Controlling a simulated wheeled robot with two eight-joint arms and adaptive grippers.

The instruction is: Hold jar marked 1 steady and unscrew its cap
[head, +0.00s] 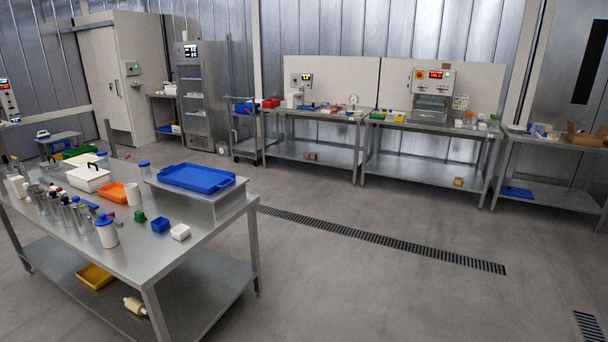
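Several jar-like containers stand on the steel table at the left. A white jar with a blue cap (107,235) stands upright near the table's front edge. A clear jar with a blue cap (144,169) stands farther back, beside the raised steel shelf. No number can be read on any jar from here, so I cannot tell which is marked 1. Neither of my grippers is in view.
A blue tray (240,181) lies on the raised shelf. An orange tray (113,193), a white box (88,177), small blocks and several metal cylinders crowd the table (160,262). Benches (420,128) line the far wall. The grey floor between is clear, with a drain grate (380,240).

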